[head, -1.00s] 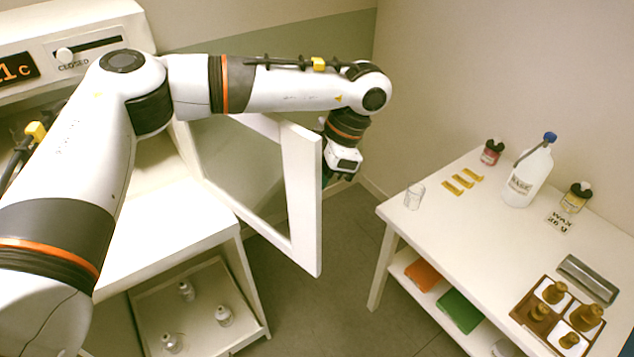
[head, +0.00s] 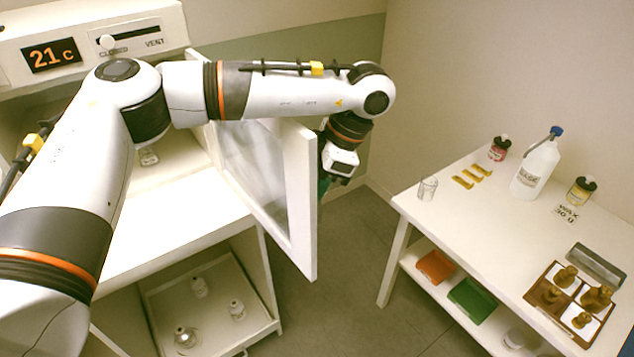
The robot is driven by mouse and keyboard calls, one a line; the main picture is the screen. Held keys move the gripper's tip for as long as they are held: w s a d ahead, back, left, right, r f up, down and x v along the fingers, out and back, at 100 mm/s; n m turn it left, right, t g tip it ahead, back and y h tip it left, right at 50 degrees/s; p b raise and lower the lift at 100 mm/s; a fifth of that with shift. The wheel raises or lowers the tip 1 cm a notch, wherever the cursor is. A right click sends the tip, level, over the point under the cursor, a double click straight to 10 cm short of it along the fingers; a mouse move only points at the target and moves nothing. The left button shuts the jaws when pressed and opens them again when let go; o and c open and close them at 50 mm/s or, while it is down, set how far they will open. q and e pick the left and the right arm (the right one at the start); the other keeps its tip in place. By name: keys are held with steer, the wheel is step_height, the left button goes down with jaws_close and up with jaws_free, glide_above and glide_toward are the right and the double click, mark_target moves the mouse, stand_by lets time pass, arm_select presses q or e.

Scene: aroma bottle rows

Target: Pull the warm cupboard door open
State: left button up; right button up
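The warm cupboard (head: 150,240) stands at the left, with a 21 c display and a vent slider on its top panel. Its white-framed glass door (head: 301,205) is swung outward, well away from the front opening. My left arm reaches across the opening and over the door. My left gripper (head: 326,184) hangs down at the far side of the door's free edge; its fingers are mostly hidden behind the door frame, so their grip cannot be seen. My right gripper is not in view.
A small glass jar (head: 148,156) stands inside the cupboard. Below, an open tray (head: 158,292) holds a few small bottles. A white table (head: 480,225) at the right bears a large jug (head: 534,168), small bottles and a brown tray (head: 535,296). Bare floor lies between.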

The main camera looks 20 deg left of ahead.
arm_select(q)
steer(key=shift+w+d, duration=0.1)
steer(key=shift+d, duration=0.05)
steer(key=b+v, duration=0.1)
steer(key=v, duration=1.1)
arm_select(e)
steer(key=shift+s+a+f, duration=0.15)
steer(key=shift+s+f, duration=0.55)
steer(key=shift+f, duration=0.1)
